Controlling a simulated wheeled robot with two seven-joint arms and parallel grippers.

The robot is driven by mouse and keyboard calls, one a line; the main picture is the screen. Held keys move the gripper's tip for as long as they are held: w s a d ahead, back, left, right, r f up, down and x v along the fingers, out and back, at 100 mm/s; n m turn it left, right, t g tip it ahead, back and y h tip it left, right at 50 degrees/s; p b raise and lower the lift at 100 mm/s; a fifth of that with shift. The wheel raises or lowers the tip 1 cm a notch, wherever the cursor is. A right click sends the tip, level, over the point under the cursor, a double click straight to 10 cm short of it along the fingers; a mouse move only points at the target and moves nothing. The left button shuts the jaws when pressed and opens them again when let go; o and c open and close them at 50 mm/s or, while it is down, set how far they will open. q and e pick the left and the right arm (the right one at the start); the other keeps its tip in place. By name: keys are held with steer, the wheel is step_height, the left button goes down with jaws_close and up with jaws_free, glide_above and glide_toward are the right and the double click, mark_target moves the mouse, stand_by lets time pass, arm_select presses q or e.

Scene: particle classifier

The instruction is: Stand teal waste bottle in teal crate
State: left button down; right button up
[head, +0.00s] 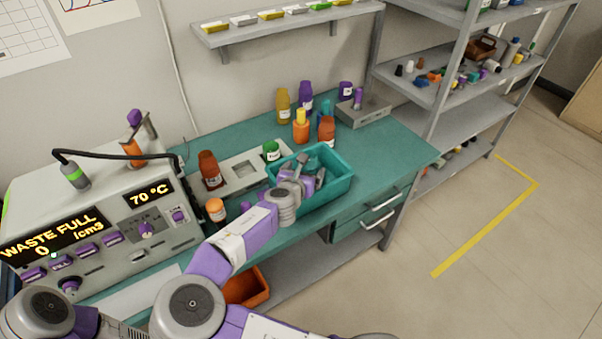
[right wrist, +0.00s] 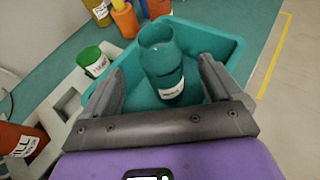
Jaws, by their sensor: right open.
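The teal waste bottle (right wrist: 162,62) stands roughly upright inside the teal crate (right wrist: 222,40) in the right wrist view, its open mouth up and a white label low on its side. My right gripper (right wrist: 160,78) is open, with one finger on each side of the bottle; I cannot tell whether either finger touches it. In the head view the crate (head: 340,188) sits on the teal bench, and my right gripper (head: 308,178) reaches down into it. The gripper and wrist hide much of the crate's inside there. My left gripper is not in view.
A grey tray with a green-capped jar (head: 271,150) and a red-brown bottle (head: 209,170) lies left of the crate. An orange bottle (head: 301,126) and several others stand behind it. The waste machine (head: 100,225) is at left. The bench right of the crate (head: 395,150) is clear.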

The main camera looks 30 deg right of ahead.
steer(key=v, duration=0.4)
steer(key=shift+s+p, duration=0.15)
steer(key=shift+p, duration=0.15)
steer(key=shift+a+r, duration=0.1)
